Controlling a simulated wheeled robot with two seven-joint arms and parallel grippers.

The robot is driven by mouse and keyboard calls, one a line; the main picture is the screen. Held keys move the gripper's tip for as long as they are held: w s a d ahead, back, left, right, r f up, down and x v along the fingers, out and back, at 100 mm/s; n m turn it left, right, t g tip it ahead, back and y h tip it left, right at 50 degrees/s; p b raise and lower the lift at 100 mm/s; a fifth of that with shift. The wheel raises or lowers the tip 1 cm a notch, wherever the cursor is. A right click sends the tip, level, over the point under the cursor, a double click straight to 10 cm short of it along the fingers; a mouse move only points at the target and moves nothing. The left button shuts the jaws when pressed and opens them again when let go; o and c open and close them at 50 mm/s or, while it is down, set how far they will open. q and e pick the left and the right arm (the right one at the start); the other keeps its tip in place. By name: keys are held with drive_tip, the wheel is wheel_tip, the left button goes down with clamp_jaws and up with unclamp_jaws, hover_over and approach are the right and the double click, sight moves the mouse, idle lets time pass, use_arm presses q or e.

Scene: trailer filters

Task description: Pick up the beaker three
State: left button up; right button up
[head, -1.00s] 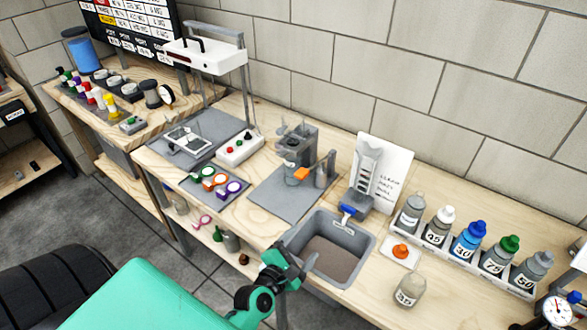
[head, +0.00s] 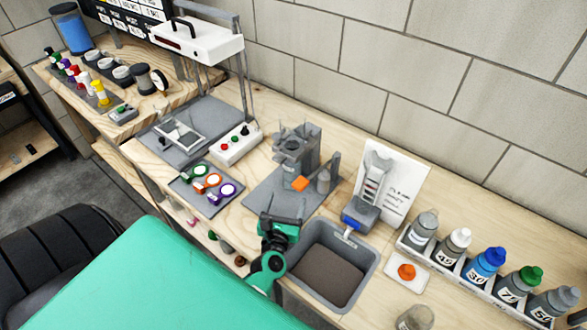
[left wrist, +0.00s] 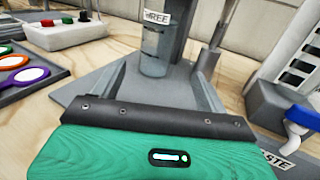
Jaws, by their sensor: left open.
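The beaker three (left wrist: 154,52) is a small grey see-through cylinder standing upright on a grey stand plate, below a label (left wrist: 157,17) of which "REE" can be read. In the head view it is hard to pick out within the grey stand (head: 296,152). My left gripper (head: 283,217) is in front of that stand, at the near edge of its plate. In the left wrist view my left gripper (left wrist: 160,78) is open, its two fingers apart and pointing toward the beaker, one to each side, with nothing between them. My right gripper is not in view.
A grey sink (head: 364,268) is just right of my left gripper. A tray of coloured rings (head: 178,183) and a button box (head: 236,144) are to the left. A holder with a blue part (head: 352,218) and several bottles (head: 484,265) are to the right. A tiled wall stands behind.

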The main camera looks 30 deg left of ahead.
sight(290, 179)
use_arm(q)
drive_tip(key=x, duration=0.4)
drive_tip(key=shift+w+a+r, duration=0.1)
drive_tip(key=shift+w, duration=0.25)
drive_tip(key=shift+x, duration=1.15)
drive_tip(key=x, duration=0.3)
drive_tip(key=shift+w+a+r+p, duration=0.1)
drive_tip(key=shift+a+p, duration=0.2)
drive_tip(key=shift+a, duration=0.1)
drive_tip(key=shift+w+a, duration=0.25)
drive_tip(key=shift+w, duration=0.35)
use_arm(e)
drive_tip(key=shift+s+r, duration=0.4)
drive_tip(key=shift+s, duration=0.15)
use_arm(q)
drive_tip(key=shift+c, duration=0.3)
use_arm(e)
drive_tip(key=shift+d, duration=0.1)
use_arm(q)
drive_tip(key=c, duration=1.2)
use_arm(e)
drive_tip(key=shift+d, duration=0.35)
use_arm(q)
drive_tip(key=shift+r, duration=0.15)
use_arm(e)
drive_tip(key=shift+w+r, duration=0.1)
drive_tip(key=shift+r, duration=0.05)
